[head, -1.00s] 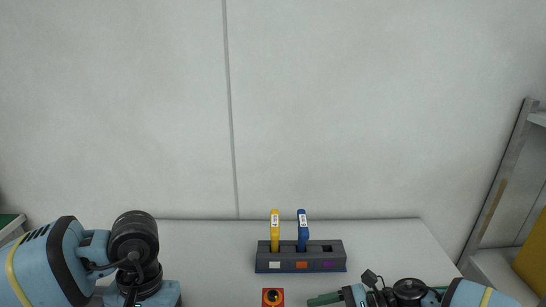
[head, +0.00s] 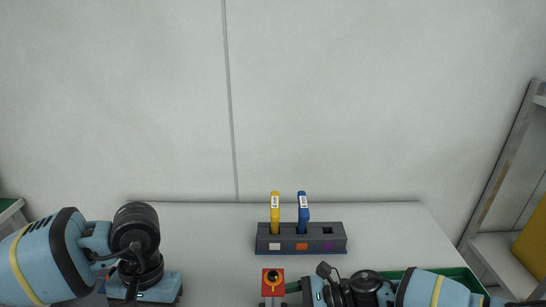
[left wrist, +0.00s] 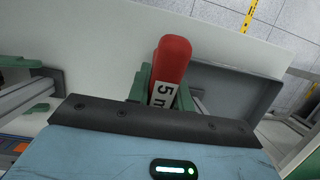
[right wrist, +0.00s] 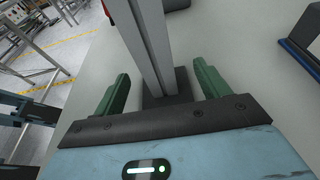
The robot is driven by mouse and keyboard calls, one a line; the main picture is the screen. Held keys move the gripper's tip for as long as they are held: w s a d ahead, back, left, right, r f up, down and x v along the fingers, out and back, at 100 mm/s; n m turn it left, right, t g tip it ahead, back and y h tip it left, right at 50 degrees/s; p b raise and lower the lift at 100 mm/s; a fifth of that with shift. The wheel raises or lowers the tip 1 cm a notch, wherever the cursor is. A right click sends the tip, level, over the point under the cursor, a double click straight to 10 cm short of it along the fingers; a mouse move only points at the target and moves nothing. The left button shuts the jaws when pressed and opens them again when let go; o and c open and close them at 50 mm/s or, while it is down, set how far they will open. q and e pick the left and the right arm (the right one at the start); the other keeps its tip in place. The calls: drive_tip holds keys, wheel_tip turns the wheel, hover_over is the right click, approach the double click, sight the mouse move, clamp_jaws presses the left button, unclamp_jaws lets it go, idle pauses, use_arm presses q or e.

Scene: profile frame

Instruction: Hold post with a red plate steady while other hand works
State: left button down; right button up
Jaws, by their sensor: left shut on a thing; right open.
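The post (right wrist: 150,45) is a grey metal upright on a dark square base (right wrist: 181,84). Its red plate (head: 273,275), with a round dark hole, shows at the bottom of the head view; a sliver shows in the right wrist view. My right gripper (right wrist: 161,72) is open, its green fingers on either side of the post with gaps. In the head view its green fingertip (head: 292,287) is just right of the plate. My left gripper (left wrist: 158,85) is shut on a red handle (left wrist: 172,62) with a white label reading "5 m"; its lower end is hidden.
A dark rack (head: 268,245) stands behind the post, holding a yellow-handled tool (head: 275,214) and a blue-handled tool (head: 303,214); its right slot is empty. A green tray (head: 462,275) lies behind my right arm. Shelving (head: 500,170) is at the right.

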use_arm(q)
drive_tip(key=shift+f, duration=0.1)
use_arm(e)
drive_tip(key=shift+a, duration=0.3)
drive_tip(key=c, duration=1.3)
use_arm(q)
drive_tip(key=w+d+r+n+t, duration=0.1)
drive_tip(key=w+d+r+n, duration=0.2)
drive_tip(key=d+r, duration=0.7)
drive_tip(key=w+d+r+n+t, duration=0.1)
drive_tip(key=w+d+r+n, duration=0.3)
drive_tip(key=d+r, duration=0.7)
drive_tip(key=shift+w+d+r+n+t, duration=0.35)
drive_tip(key=shift+w+r, duration=0.2)
drive_tip(key=shift+w, duration=0.2)
drive_tip(key=shift+a+f, duration=0.1)
